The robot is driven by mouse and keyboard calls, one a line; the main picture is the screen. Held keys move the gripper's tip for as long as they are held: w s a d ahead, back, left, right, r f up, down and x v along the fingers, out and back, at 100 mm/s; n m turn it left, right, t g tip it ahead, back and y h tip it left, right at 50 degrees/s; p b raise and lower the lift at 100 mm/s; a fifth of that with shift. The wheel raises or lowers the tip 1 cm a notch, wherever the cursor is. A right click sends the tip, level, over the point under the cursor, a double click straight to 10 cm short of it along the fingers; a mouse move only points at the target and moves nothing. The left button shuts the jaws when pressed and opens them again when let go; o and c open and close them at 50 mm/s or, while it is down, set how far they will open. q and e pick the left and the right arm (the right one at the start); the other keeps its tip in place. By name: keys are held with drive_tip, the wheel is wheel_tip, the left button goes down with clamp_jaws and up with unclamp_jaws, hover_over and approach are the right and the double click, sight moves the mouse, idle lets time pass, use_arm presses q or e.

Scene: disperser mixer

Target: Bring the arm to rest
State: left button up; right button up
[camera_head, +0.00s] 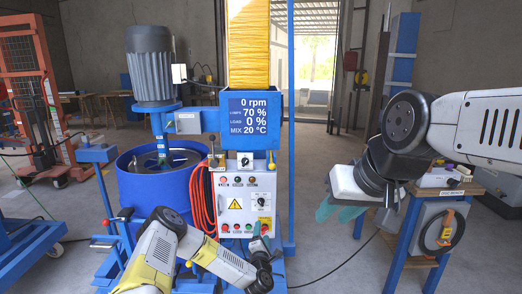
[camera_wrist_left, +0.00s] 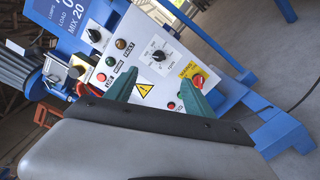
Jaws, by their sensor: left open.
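My left gripper (camera_wrist_left: 158,78) is open in the left wrist view, with its two green fingers apart and nothing between them. They point toward the light grey control panel (camera_head: 245,207), which has a yellow warning triangle, coloured buttons and a red-and-yellow switch. In the head view my left arm comes in low, and its wrist (camera_head: 262,272) is in front of the panel's lower right. My right gripper (camera_head: 342,211) hangs at the right of the panel, its green fingers pointing down-left. I see nothing held in it, but its finger gap is unclear.
The mixer display (camera_head: 255,115) reads 0 rpm, with a grey motor (camera_head: 150,65) left of it above a blue drum (camera_head: 150,192). A blue-legged workbench (camera_head: 400,250) stands at right, near my right arm. An orange lift (camera_head: 30,75) stands far left. Open floor lies between mixer and bench.

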use_arm(q)
wheel_tip(320, 180, up, 18)
drive_tip(key=d+m+g+h, duration=0.2)
drive_tip(key=m+g+h, duration=0.3)
drive_tip(key=m, duration=0.9)
drive_tip(key=s+a+r+m+g, duration=0.2)
drive_tip(key=s+a+r+m, duration=0.2)
drive_tip(key=r, duration=0.3)
drive_tip(key=s+a+r+m+g+y, duration=0.1)
drive_tip(key=s+a+r+m+y, duration=0.1)
drive_tip(key=s+a+r, duration=0.55)
drive_tip(key=s+a+r+m+g+y, duration=0.15)
drive_tip(key=s+r, duration=0.35)
drive_tip(key=s, duration=0.6)
drive_tip(key=s+a+g, duration=0.1)
drive_tip(key=s, duration=0.8)
drive_tip(key=s+a+r+m+g, duration=0.1)
drive_tip(key=s+a, duration=0.1)
drive_tip(key=s, duration=0.7)
drive_tip(key=shift+a+r, duration=0.2)
drive_tip(key=shift+a, duration=0.1)
